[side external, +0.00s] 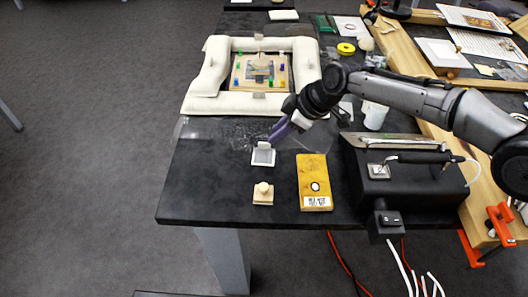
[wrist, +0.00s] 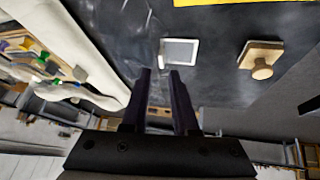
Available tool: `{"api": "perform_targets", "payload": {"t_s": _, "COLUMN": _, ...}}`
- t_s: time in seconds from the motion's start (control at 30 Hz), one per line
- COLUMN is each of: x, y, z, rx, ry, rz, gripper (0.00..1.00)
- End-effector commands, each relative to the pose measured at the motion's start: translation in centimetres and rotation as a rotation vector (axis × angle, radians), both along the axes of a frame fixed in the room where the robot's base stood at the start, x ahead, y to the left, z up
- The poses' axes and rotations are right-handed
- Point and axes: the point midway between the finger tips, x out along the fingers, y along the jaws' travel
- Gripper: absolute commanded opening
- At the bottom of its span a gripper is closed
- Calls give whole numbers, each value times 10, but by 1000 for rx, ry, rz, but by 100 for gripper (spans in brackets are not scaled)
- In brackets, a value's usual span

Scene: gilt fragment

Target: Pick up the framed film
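The framed film (side external: 263,156) is a small square with a white frame and a grey middle, lying on the black table. It also shows in the wrist view (wrist: 179,52), just beyond the fingertips. My gripper (side external: 274,138) is above the table near the film's far right side in the side external view, pointing down toward it. In the wrist view, the two dark fingers of my gripper (wrist: 160,74) are apart, with nothing between them. I cannot tell the exact height of the fingertips over the film.
A wooden block with a round knob (side external: 263,194) and a yellow slide-like plate (side external: 314,182) lie nearer the front edge. A black box (side external: 405,185) stands at right. White padded cushions (side external: 213,65) surround a wooden board (side external: 244,73) farther back. Bare table lies left of the film.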

Motion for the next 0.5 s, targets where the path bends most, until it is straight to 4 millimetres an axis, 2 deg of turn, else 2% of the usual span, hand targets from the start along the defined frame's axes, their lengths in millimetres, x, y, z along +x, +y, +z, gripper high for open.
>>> {"api": "perform_targets", "payload": {"t_s": 0.27, "x": 4, "y": 11, "z": -33, "rx": -1, "ry": 2, "rz": 1, "gripper": 28}}
{"api": "perform_targets", "payload": {"t_s": 0.5, "x": 10, "y": 20, "z": -46, "rx": 2, "ry": -1, "rz": 0, "gripper": 28}}
